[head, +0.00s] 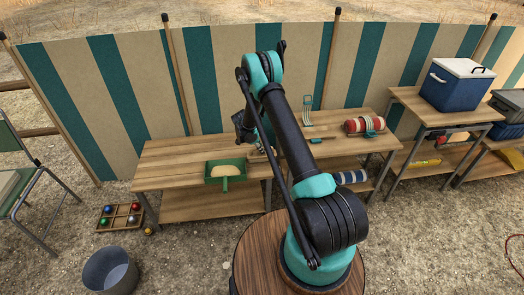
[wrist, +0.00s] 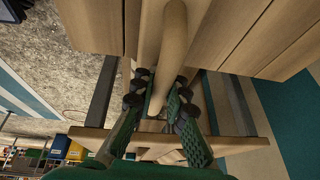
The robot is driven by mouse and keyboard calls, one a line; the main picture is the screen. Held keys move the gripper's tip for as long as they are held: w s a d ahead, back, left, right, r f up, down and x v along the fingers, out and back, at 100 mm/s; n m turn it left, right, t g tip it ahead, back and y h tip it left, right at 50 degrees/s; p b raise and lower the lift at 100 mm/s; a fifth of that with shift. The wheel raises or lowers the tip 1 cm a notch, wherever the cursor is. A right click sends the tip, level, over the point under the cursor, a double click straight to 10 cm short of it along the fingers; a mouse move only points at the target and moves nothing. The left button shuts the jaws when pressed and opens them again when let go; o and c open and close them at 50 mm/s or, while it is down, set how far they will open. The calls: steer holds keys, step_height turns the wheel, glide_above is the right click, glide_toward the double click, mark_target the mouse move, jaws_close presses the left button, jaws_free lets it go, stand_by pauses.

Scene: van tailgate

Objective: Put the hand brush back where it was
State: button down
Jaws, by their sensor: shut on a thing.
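My gripper (wrist: 160,88) is shut on a pale wooden rod-like piece (wrist: 173,40), which looks like the handle of the hand brush. The handle runs from between the fingers to the top of the wrist view; bristles are not visible there. In the head view my gripper is small and partly hidden by my arm, above the right part of the left wooden bench (head: 165,180). A green dustpan (head: 225,180) with something tan in it lies on that bench, left of my gripper. Whether the brush touches the bench is unclear.
A blue cooler (head: 455,85) stands on a higher table. A grey bucket (head: 110,271) and a box of balls (head: 119,216) are on the ground at left.

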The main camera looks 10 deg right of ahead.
steer(key=shift+f, duration=0.1)
steer(key=c, duration=1.5)
jaws_free()
steer(key=shift+c, duration=0.2)
